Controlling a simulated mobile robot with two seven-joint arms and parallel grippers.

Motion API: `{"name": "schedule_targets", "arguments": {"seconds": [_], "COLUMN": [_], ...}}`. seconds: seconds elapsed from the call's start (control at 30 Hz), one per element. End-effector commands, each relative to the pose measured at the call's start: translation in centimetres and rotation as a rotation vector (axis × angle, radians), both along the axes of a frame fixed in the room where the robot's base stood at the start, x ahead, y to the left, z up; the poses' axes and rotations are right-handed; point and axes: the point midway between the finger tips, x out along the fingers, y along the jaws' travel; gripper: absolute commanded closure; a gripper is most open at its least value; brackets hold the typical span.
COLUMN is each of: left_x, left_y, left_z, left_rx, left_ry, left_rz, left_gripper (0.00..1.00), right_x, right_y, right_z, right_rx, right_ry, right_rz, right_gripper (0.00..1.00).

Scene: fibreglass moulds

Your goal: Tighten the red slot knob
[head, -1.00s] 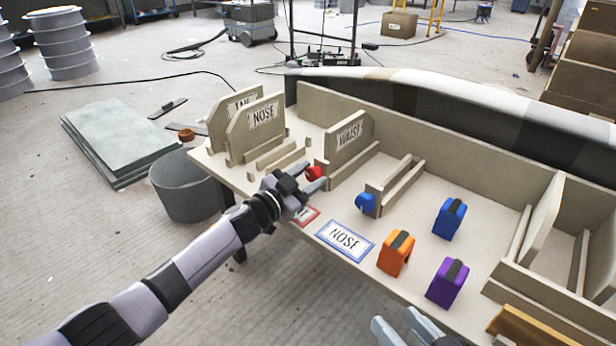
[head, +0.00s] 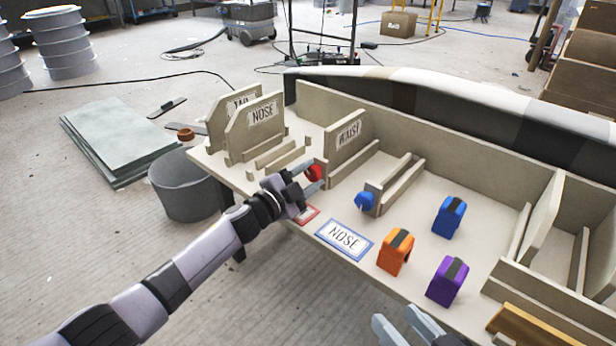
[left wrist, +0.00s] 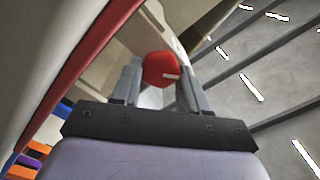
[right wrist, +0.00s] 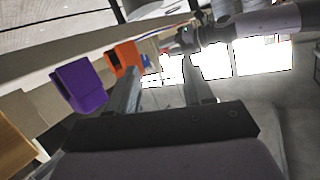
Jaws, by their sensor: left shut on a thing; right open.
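The red slot knob (head: 314,173) is at the front end of a slot beside the upright board marked WAIST (head: 348,135). My left gripper (head: 316,180) reaches in from the left and is shut on the knob. In the left wrist view the red knob (left wrist: 160,70) sits between the two fingertips, with a pale mark on its face. My right gripper (head: 398,328) is open and empty at the bottom edge of the head view. It also shows open in the right wrist view (right wrist: 172,85).
A blue knob (head: 364,201) is on the slot to the right. Blue (head: 449,217), orange (head: 395,252) and purple (head: 446,282) clamp-like blocks stand on the table. A NOSE card (head: 344,240) and a red-edged card (head: 307,215) lie near the front edge. NOSE board (head: 255,130) stands left.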

Motion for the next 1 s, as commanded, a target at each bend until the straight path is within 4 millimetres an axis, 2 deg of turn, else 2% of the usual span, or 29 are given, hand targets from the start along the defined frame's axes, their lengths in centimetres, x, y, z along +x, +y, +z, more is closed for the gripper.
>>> {"name": "schedule_targets", "arguments": {"seconds": [0.33,0.37,0.4,0.43,0.77,0.9,1.0], "left_x": [0.0,0.0,0.0,0.0,-0.1,-1.0,-2.2], "left_y": [0.1,0.1,0.1,0.1,0.2,0.9,1.7], "left_z": [-0.2,-0.2,-0.2,-0.2,0.0,0.1,0.2], "left_rx": [0.004,0.004,0.004,0.004,0.002,0.003,0.003], "left_ry": [0.002,0.002,0.002,0.002,0.001,0.001,0.002], "left_rz": [0.001,0.001,0.001,0.001,0.0,0.002,0.001], "left_gripper": [0.87,0.5,0.37,0.31,0.31,0.31,0.31], "right_x": [0.0,0.0,-0.1,-0.1,-0.2,-0.4,0.2], "right_y": [0.0,0.0,0.0,0.0,0.0,0.2,0.9], "right_z": [0.1,0.0,0.0,0.0,-0.1,0.1,0.2], "right_rx": [0.0,-0.001,-0.001,0.0,-0.002,0.011,0.048], "right_ry": [-0.001,0.0,0.0,0.001,0.008,0.037,0.075], "right_rz": [0.0,0.0,0.0,0.0,0.002,0.012,0.02], "right_gripper": [0.49,0.49,0.49,0.49,0.49,0.49,0.49]}}
